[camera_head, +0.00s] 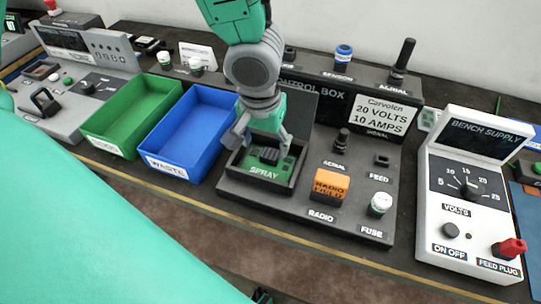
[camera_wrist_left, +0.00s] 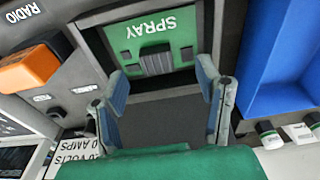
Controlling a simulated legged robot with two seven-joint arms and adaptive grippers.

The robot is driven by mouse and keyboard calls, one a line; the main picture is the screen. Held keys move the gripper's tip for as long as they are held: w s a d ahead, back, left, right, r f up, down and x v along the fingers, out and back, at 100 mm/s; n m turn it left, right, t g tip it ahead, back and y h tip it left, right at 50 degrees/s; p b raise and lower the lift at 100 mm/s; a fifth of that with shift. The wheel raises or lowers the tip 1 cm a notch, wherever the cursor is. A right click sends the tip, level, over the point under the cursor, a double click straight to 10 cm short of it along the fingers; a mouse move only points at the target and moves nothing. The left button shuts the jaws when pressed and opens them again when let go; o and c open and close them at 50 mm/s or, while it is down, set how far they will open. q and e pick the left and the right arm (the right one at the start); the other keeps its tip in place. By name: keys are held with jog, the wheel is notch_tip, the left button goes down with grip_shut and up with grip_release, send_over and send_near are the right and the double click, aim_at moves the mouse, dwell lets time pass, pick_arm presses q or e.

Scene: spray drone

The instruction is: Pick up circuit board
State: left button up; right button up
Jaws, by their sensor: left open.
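The green circuit board (camera_head: 264,172), marked SPRAY, lies in a dark square recess of the control box (camera_head: 330,215). A dark ribbed block stands on the board. My left gripper (camera_head: 259,143) points down over the recess, with its fingers apart and empty. In the left wrist view, the board (camera_wrist_left: 185,33) shows beyond the two spread fingertips (camera_wrist_left: 163,75), with its ribbed block between their lines. I cannot tell whether the fingers touch the board. My right gripper does not show.
A blue waste bin (camera_head: 166,167) and a green bin (camera_head: 100,146) stand left of the control box. An orange radio block (camera_head: 328,186) and a white fuse knob (camera_head: 380,204) are right of the recess. A bench supply (camera_head: 470,195) stands farther right.

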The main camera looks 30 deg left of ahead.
aim_at(268, 158)
pick_arm(q)
jog(key=f, duration=0.1)
jog(key=f+b, duration=0.1)
jog(key=f, duration=0.3)
jog(key=shift+w+d+f+b, duration=0.2)
jog(key=shift+w+d+b, duration=0.1)
jog(key=shift+b, duration=0.1)
jog(key=shift+s+r, duration=0.1)
jog(key=c, duration=1.3)
